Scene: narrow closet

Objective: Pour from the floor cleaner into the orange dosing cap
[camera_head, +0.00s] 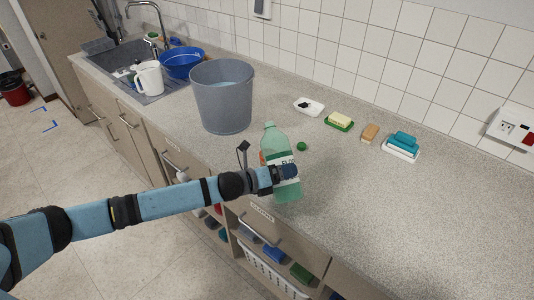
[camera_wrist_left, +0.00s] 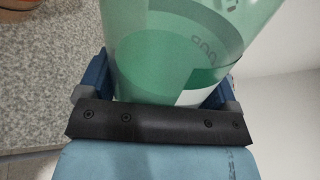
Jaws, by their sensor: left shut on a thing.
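The floor cleaner, a translucent green bottle with a white label (camera_head: 272,141), is near the counter's front edge, its neck up and leaning slightly left in the head view. My left gripper (camera_head: 288,172) is shut around its body. The bottle (camera_wrist_left: 185,50) fills the middle of the left wrist view between the fingers. I cannot tell whether its base touches the counter. A sliver of orange, seemingly the dosing cap (camera_head: 262,158), shows just left of the bottle, mostly hidden behind it. An orange rim (camera_wrist_left: 45,6) shows at the top left of the wrist view. My right gripper is out of view.
A small green cap (camera_head: 302,146) lies behind the bottle. A grey bucket (camera_head: 222,108) stands to the left, with a white jug (camera_head: 149,79) and blue basin (camera_head: 183,64) beyond. Soap dishes and sponges (camera_head: 370,132) line the back right. The right counter is clear.

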